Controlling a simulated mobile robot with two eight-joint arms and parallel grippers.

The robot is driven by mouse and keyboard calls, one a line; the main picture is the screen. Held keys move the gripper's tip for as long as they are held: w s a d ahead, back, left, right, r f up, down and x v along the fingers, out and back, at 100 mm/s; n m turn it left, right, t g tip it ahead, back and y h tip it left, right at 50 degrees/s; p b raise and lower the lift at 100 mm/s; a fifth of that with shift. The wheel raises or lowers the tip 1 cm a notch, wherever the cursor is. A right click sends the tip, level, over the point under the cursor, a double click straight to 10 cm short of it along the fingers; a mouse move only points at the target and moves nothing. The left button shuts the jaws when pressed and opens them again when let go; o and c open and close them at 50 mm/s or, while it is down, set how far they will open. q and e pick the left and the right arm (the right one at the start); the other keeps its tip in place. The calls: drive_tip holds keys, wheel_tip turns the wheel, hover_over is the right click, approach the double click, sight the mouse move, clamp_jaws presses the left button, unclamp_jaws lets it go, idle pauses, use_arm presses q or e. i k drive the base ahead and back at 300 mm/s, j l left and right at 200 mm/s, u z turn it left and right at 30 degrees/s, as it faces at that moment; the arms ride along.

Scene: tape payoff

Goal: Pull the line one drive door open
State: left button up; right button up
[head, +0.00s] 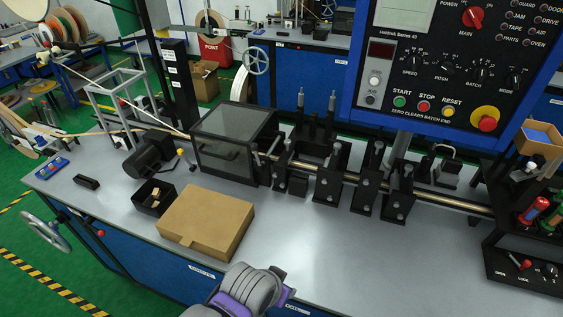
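No door that I can read as the line one drive door stands out. The blue cabinet front (130,258) under the near bench has panels that look shut, with small white labels (202,271) too small to read surely. A dark see-through guard box (225,155) on the bench also looks closed. A grey and purple part of my own arm covers the bench's front edge at the bottom centre and hides some of the cabinet front. I cannot tell which arm it is. No gripper fingertips show.
A cardboard box (205,222) and a small black bin (154,198) stand on the bench. A handwheel (46,232) sticks out at the left end. The control panel (455,65) hangs at the upper right. The bench's front middle (330,255) is clear.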

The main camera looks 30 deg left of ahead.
sight(189, 283)
drive_tip(key=u, duration=2.4)
drive_tip(key=k+j+z, duration=0.3)
drive_tip(key=k+j, duration=0.35)
drive_tip(key=j, duration=0.15)
